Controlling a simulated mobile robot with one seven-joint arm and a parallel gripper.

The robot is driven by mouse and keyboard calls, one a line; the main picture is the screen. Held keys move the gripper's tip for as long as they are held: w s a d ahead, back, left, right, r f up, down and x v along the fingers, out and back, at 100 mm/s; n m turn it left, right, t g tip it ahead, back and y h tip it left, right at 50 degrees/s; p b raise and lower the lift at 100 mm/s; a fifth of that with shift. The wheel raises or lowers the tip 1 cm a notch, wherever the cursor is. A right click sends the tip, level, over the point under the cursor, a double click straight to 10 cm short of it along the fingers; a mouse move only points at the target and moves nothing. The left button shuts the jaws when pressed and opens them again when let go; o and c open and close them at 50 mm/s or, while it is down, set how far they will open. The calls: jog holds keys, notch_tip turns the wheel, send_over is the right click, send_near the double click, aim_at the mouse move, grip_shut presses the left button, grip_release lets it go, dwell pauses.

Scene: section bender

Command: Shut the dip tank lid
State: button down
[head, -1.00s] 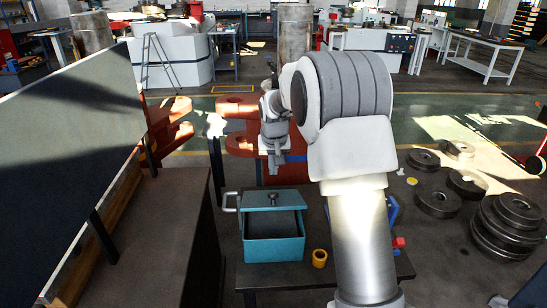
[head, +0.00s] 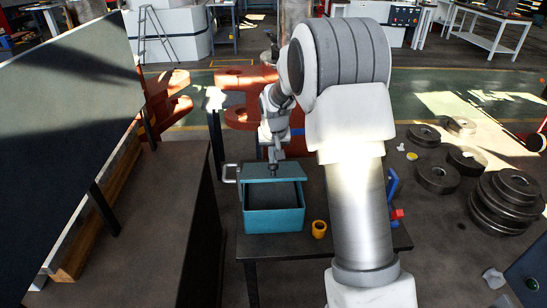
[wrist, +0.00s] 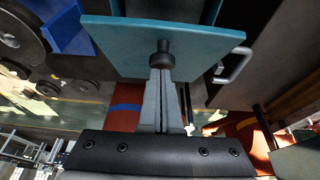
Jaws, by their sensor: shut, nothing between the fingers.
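The teal dip tank (head: 275,221) stands on a dark table in the head view, its dark inside showing from above. Its teal lid (head: 255,174) is at the tank's back edge, leaving the front of the opening uncovered. In the wrist view the lid (wrist: 205,38) fills the top, with a dark round knob (wrist: 163,56) on its face. My gripper (head: 274,164) is over the lid by the knob. In the wrist view its fingers (wrist: 161,76) are shut and empty, their tips at the knob; contact cannot be told for sure.
A pale metal handle (head: 229,173) sticks out left of the tank. A yellow ring (head: 319,229) stands on the table (head: 262,246) to its right. A large dark panel (head: 65,130) and bench are at the left. Weight discs (head: 508,205) lie on the floor at right.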

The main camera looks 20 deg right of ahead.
aim_at(274, 181)
jog(key=shift+s+a+f+t+b, duration=0.1)
jog(key=shift+s+f+t+b, duration=0.35)
jog(key=shift+b, duration=0.6)
jog(key=shift+s+a+f+b, duration=0.1)
jog(key=shift+s+f+b, duration=0.15)
jog(key=shift+f+b, duration=0.6)
jog(key=shift+s+f+t+b, duration=0.25)
jog(key=shift+s+f+b, duration=0.1)
jog(key=shift+b, duration=0.9)
jog(key=f+b, duration=0.1)
jog(key=b, duration=0.1)
jog(key=s+f+t+b, duration=0.1)
jog(key=b, duration=0.5)
jog(key=shift+s+a+f+t+h, duration=0.2)
jog(key=shift+s+f+t+h, duration=0.1)
jog(key=shift+s+f+t, duration=0.1)
jog(key=shift+s+r+t+b, duration=0.15)
jog(key=shift+s+r+b, duration=0.1)
jog(key=shift+r, duration=0.25)
jog(key=shift+s+r+t+b, duration=0.15)
jog(key=shift+s+r+b, duration=0.1)
jog(key=shift+r, duration=0.2)
jog(key=s+f+p+v, duration=0.1)
jog(key=v, duration=0.9)
jog(key=s+a+n+g+y, duration=0.1)
jog(key=s+a+n+g, duration=0.1)
jog(key=s, duration=2.3)
notch_tip(274, 181, up, 14)
jog(key=p, duration=1.4)
